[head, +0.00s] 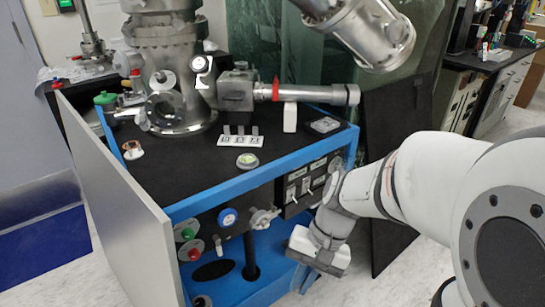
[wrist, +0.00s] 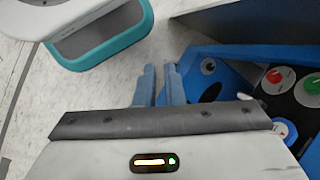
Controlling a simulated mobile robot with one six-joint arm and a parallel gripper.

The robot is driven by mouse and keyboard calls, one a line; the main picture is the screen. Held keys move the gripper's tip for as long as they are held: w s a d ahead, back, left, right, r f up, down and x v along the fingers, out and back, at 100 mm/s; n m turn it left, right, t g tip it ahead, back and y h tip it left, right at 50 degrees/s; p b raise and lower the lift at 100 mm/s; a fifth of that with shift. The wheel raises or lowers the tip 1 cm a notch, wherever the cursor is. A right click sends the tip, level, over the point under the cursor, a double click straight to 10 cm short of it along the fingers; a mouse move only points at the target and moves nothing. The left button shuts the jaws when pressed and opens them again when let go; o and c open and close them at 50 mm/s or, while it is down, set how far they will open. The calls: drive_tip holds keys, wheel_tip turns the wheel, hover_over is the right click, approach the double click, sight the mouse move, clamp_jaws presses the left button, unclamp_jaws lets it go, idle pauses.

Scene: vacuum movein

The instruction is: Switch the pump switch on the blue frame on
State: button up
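A dark switch panel (head: 305,187) with several light toggles and labels is on the front of the blue frame (head: 255,176), below its black top. The labels are too small to read, so I cannot tell which toggle is the pump switch or how it is set. My gripper (wrist: 159,68) points down over the floor beside the frame. Its two blue-grey fingers are a narrow gap apart with nothing between them. In the head view my gripper's hand is just below and right of the panel, apart from it, and its fingertips are hard to make out.
A grey door panel (head: 115,200) stands open at the frame's left. A blue gauge (head: 228,217), a green knob (head: 187,234) and a red knob (head: 193,254) are left of the switches. A dark board (head: 395,170) leans at the right. Metal vacuum parts (head: 170,65) stand on top.

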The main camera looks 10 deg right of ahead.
drive_tip(key=w+a+f+m+y, duration=0.1)
drive_tip(key=m+y, duration=0.1)
drive_tip(key=w+a+f+m+y+b, duration=0.1)
drive_tip(key=w+a+m+y, duration=0.1)
drive_tip(key=y, duration=0.1)
drive_tip(key=w+a+f+m+y+b, duration=0.1)
drive_tip(key=m+y, duration=0.1)
drive_tip(key=shift+w+a+f, duration=0.1)
drive_tip(key=shift+w+a, duration=0.1)
drive_tip(key=shift+w, duration=0.05)
clamp_jaws()
drive_tip(key=m+t+b, duration=0.4)
drive_tip(key=m+t, duration=1.5)
drive_tip(key=m, duration=0.2)
approach(290, 201)
drive_tip(key=r+v, duration=0.1)
drive_tip(key=v, duration=0.3)
drive_tip(key=shift+a+f, duration=0.1)
drive_tip(key=shift+f, duration=0.45)
drive_tip(key=b+x, duration=0.2)
drive_tip(key=x, duration=0.8)
drive_tip(key=shift+b, duration=0.3)
drive_tip(key=shift+r, duration=0.1)
